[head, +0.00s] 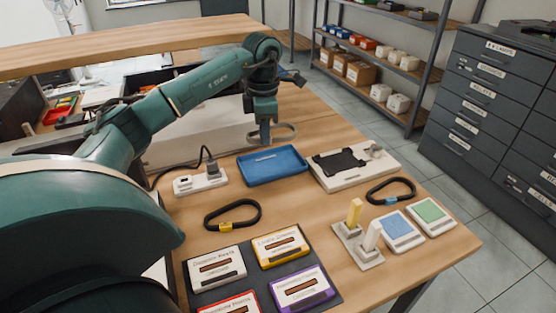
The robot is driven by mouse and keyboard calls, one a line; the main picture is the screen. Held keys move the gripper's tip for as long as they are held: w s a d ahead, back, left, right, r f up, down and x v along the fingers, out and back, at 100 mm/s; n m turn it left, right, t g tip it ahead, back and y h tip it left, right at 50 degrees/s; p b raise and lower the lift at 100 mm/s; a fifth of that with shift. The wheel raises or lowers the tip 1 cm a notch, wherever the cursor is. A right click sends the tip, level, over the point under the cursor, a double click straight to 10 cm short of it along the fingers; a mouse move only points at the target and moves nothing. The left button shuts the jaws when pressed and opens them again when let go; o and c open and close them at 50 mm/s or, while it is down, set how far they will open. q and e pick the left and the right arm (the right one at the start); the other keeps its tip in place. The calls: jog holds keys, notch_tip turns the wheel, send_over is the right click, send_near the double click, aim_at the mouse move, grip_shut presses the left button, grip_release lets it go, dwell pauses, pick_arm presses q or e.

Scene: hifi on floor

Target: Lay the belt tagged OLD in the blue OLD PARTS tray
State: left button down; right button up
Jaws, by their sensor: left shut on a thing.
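The blue tray (262,178) lies on the wooden bench, and I see nothing in it. My left gripper (265,138) points down just behind the tray. It is shut on a thin grey loop (290,128), which looks like a belt; I cannot read a tag on it. My right gripper is not in view.
A pale deck (385,163) with a black part stands right of the tray, a power strip (200,184) left of it. Cassettes (281,247) on a dark mat fill the front. A stand with upright yellow and white pieces (354,212) and blue and green pads (431,213) are at right.

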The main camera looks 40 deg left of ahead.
aim_at(266, 175)
pick_arm(q)
notch_tip(266, 175, down, 10)
jog(key=shift+a+r, duration=0.1)
dwell(0.4)
jog(key=shift+f, duration=0.2)
jog(key=c, duration=1.8)
grip_release()
jog(key=shift+o, duration=0.2)
notch_tip(266, 175, up, 12)
jog(key=shift+r, duration=0.25)
